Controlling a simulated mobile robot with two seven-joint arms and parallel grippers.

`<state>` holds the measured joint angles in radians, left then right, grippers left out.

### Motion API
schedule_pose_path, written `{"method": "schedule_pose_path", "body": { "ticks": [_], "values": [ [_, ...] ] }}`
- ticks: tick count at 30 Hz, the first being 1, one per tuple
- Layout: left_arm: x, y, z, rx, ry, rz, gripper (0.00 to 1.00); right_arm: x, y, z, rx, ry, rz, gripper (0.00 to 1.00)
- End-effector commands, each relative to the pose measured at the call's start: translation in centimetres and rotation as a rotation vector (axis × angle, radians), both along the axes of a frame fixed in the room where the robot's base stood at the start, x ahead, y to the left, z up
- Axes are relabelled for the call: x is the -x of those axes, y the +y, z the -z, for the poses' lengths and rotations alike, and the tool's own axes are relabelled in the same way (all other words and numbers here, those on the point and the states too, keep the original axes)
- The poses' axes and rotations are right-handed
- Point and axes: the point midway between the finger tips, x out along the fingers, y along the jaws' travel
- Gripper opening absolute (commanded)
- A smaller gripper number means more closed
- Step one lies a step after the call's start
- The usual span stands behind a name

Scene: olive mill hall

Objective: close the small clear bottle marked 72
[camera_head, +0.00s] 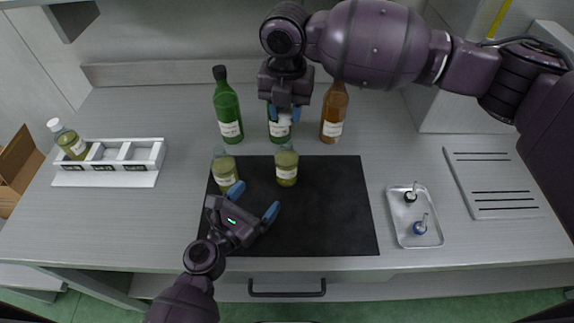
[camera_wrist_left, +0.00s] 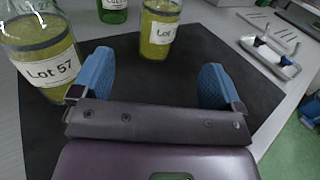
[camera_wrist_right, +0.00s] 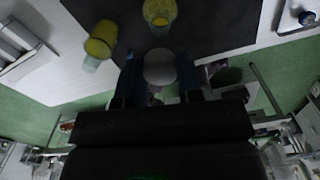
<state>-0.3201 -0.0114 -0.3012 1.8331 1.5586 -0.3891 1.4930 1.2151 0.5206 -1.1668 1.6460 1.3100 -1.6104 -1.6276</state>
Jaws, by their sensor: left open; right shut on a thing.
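Two small clear bottles of yellow-green oil stand upright on a black mat (camera_head: 330,220). The left one (camera_head: 225,175) reads Lot 57 in the left wrist view (camera_wrist_left: 40,45). The right one (camera_head: 287,168) has a label beginning "Lot 7" in the left wrist view (camera_wrist_left: 160,25); its last digit is unclear. My right gripper (camera_head: 286,113) is shut on a white cap (camera_wrist_right: 160,67), held above and behind the right bottle, apart from it. My left gripper (camera_head: 254,202) is open and empty, low over the mat in front of both bottles.
A white rack (camera_head: 107,178) at left holds a white-capped bottle (camera_head: 70,142). Two green bottles (camera_head: 228,112) (camera_head: 279,130) and a brown one (camera_head: 334,115) stand behind the mat. A metal tray (camera_head: 414,233) with two stoppers is at right. The mat's right half is clear.

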Motion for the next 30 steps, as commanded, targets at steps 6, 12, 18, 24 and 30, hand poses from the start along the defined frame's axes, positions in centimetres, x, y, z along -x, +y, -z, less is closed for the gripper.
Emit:
{"method": "schedule_pose_path", "body": {
  "ticks": [6, 12, 18, 24, 30],
  "values": [
    [-1.2, -0.8, -0.1, -0.001, -0.003, 0.001, 0.92, 0.0, 0.0, 0.0, 0.0, 0.0, 0.0, 0.12],
    [-3.7, -2.4, -0.1, -0.001, -0.003, 0.001, 0.92, 0.0, 0.0, 0.0, 0.0, 0.0, 0.0, 0.12],
    [-6.4, -4.2, -0.1, 0.0, -0.001, 0.001, 0.92, 0.0, 0.0, 0.0, 0.0, 0.0, 0.0, 0.12],
    [-8.6, -5.7, 0.0, -0.001, -0.001, 0.0, 0.92, 0.0, 0.0, 0.0, 0.0, 0.0, 0.0, 0.12],
    [-9.8, -6.4, 0.0, -0.002, 0.0, 0.0, 0.92, 0.0, 0.0, 0.0, 0.0, 0.0, 0.0, 0.12]
  ]
}}
